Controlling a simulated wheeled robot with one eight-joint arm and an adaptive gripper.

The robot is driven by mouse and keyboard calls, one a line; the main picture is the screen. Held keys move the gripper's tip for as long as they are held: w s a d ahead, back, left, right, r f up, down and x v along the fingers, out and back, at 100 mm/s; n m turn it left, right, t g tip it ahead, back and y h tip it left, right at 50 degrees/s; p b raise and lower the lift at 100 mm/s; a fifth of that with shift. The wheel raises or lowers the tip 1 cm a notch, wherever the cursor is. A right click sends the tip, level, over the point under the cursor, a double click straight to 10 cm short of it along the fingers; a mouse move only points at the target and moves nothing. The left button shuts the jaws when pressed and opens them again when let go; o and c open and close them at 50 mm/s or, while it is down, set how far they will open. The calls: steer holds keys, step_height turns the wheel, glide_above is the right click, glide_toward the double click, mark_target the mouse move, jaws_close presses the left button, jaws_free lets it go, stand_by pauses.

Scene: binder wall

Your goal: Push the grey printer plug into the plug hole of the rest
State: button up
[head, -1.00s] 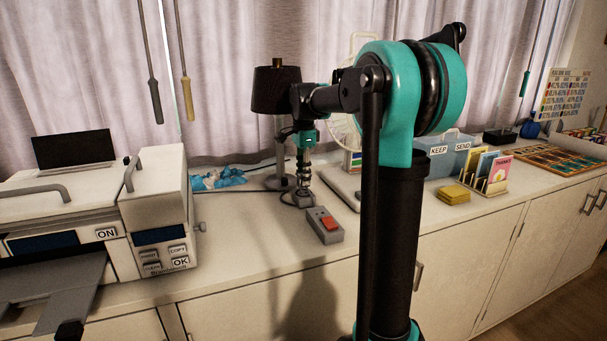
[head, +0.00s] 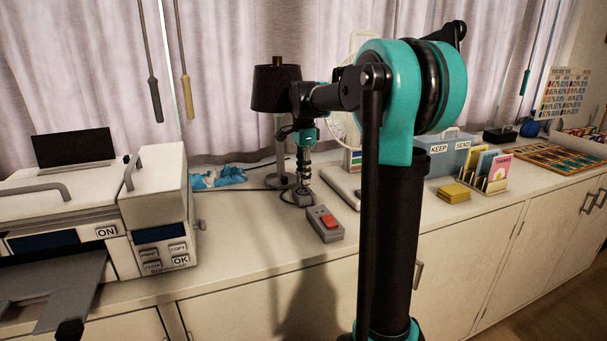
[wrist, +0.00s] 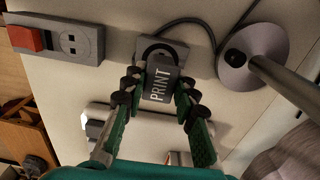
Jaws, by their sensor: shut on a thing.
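The grey printer plug (wrist: 158,85), marked PRINT, is between the fingertips of my gripper (wrist: 160,77), which is shut on it. Beyond the plug is a grey block (wrist: 203,62) with a dark round recess, apparently the rest. The plug covers part of the recess, and I cannot tell whether its prongs are inside. In the head view my gripper (head: 303,172) points down at this block on the counter, by the lamp. The plug is too small there to make out.
A grey socket box (head: 325,226) with a red switch and an empty socket lies close by; it also shows in the wrist view (wrist: 88,45). The lamp base (wrist: 270,55) and a dark cable are beside the block. The printer (head: 155,215) stands left.

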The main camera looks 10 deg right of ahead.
steer(key=shift+f, duration=1.2)
steer(key=o, duration=1.2)
steer(key=shift+c, duration=0.2)
steer(key=shift+r, duration=0.1)
step_height(320, 180, up, 12)
steer(key=shift+f, duration=0.15)
